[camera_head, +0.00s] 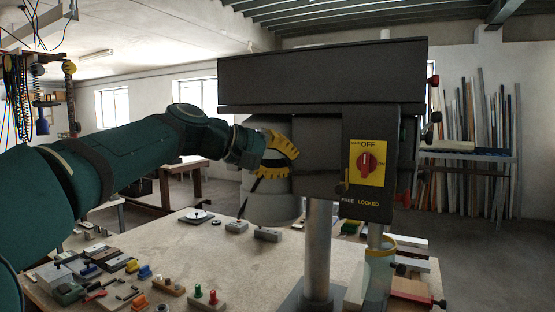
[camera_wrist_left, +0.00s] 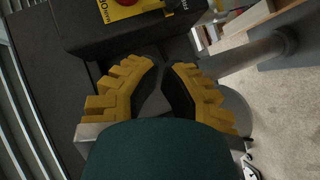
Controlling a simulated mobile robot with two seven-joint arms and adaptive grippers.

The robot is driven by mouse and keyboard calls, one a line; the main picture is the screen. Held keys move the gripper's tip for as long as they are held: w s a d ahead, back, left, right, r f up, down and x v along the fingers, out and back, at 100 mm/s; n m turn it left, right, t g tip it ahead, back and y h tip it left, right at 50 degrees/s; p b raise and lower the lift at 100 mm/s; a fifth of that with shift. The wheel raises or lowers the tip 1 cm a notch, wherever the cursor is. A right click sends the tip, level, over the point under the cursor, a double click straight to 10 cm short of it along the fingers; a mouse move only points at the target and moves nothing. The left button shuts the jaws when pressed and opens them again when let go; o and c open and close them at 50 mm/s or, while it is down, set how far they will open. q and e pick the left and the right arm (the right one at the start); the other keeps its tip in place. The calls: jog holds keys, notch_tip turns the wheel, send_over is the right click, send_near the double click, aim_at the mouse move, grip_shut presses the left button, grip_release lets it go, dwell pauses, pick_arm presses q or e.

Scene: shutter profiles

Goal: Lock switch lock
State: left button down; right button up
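A red rotary switch (camera_head: 366,162) sits on a yellow plate (camera_head: 376,149) marked OFF, on the front of a dark machine box (camera_head: 322,80). Its plate also shows at the top of the left wrist view (camera_wrist_left: 93,12). Below it, a small brass-coloured lock lever (camera_head: 341,188) stands above the word FREE, left of LOCKED. My left gripper (camera_head: 292,163), with yellow ridged fingers, is left of the switch and apart from it. In the left wrist view its fingers (camera_wrist_left: 166,66) are partly apart with nothing between them. My right gripper is not seen.
A workbench (camera_head: 262,270) below holds several small blocks and fittings (camera_head: 100,265) at its left. A metal post (camera_head: 318,250) supports the machine. A rack of upright profiles (camera_head: 480,150) stands at the right wall. The space in front of the switch looks clear.

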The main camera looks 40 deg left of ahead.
aim_at(360, 182)
pick_arm(q)
jog(key=w+d+f, duration=0.1)
jog(key=w, duration=0.1)
jog(key=w+d+f, duration=0.1)
jog(key=d, duration=0.1)
jog(key=w+d+f, duration=0.1)
jog(key=w, duration=0.1)
jog(key=shift+w+d+f+b, duration=0.1)
jog(key=shift+w+d+b, duration=0.25)
jog(key=shift+d, duration=0.05)
jog(key=shift+w+d+f, duration=0.1)
jog(key=shift+d+f, duration=0.1)
jog(key=shift+d, duration=0.15)
jog(key=d, duration=0.3)
jog(key=shift+w+d, duration=0.15)
jog(key=shift+w, duration=0.25)
jog(key=shift+r+p, duration=0.15)
jog(key=shift+p, duration=0.15)
